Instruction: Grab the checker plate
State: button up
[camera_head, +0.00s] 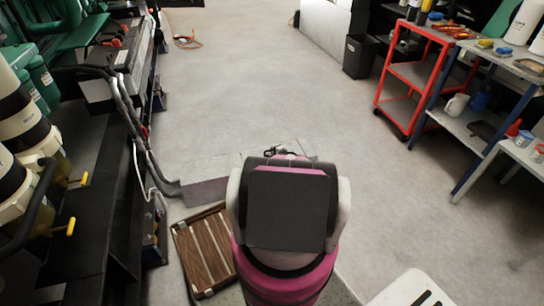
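A small dark shape (284,152) at the top edge of my arm may be the end of my gripper. Its fingers cannot be made out, and nothing is clearly held.
Dark machinery with hoses (125,105) lines the left side. The brown slatted panel (204,249) lies near it. A red trolley (409,75) and blue-legged shelves (470,135) stand at right, with a black bin (359,56) behind. A white surface (412,289) is bottom right. The central floor is clear.

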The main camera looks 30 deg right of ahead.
jog(key=shift+w+f, duration=0.2)
jog(key=shift+w, duration=0.35)
jog(key=shift+a, duration=0.1)
grip_shut()
jog(key=shift+r, duration=0.1)
dwell(0.8)
